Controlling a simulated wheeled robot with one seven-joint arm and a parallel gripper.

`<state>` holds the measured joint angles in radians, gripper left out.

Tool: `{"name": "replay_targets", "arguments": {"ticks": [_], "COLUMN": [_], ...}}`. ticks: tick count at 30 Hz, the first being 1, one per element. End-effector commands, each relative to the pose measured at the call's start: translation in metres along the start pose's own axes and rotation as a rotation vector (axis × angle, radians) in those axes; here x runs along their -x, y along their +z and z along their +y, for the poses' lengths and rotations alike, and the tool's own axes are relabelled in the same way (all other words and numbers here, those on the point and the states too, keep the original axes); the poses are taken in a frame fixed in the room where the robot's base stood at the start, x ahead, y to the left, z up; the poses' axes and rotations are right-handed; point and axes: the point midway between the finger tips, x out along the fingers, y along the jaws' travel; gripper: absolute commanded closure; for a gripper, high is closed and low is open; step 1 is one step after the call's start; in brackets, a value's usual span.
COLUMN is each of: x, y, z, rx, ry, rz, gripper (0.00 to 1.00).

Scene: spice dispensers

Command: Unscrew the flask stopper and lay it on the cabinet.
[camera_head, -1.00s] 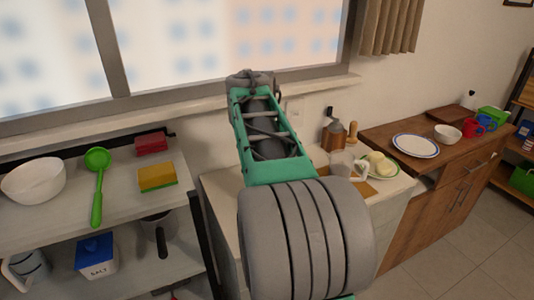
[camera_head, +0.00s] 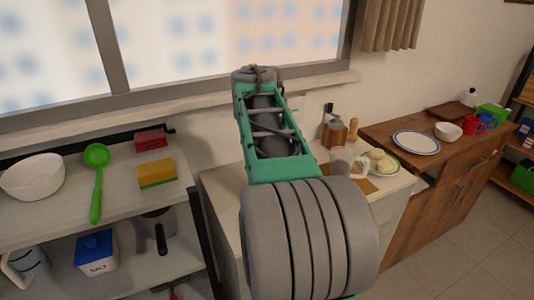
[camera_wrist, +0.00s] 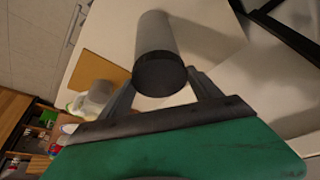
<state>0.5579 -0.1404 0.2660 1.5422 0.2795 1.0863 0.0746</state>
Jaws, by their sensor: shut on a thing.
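The flask (camera_wrist: 154,30) is a grey cylinder in the wrist view, seen from its top end. Its dark round stopper (camera_wrist: 160,73) faces the camera. My gripper (camera_wrist: 160,82) has one finger on each side of the stopper and is shut on it. I cannot tell whether the stopper is loose from the flask. The flask stands over the pale top of a cabinet (camera_wrist: 215,50), which also shows in the head view (camera_head: 222,183). In the head view my arm hides the flask, the stopper and my gripper.
A shelf unit (camera_head: 55,222) is on the left. A wooden cabinet (camera_head: 450,178) with dishes is on the right.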

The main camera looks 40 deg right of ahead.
Motion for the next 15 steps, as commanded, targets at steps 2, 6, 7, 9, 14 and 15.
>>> {"name": "replay_targets", "arguments": {"ticks": [2, 6, 7, 9, 14, 15], "x": [-0.0027, -0.0031, -0.0030, -0.0020, 0.0032, 0.0031], "y": [0.0004, 0.0003, 0.0002, -0.0012, -0.0027, -0.0027], "z": [0.0018, 0.0025, 0.0030, 0.0052, 0.0047, 0.0042], "rx": [0.040, 0.135, 0.155, 0.242, 0.390, 0.411], "ry": [-0.017, -0.056, -0.064, -0.100, -0.161, -0.169], "rz": [0.004, 0.003, 0.003, 0.003, 0.000, 0.000], "gripper": [0.69, 0.69, 0.69, 0.69, 0.69, 0.69]}}
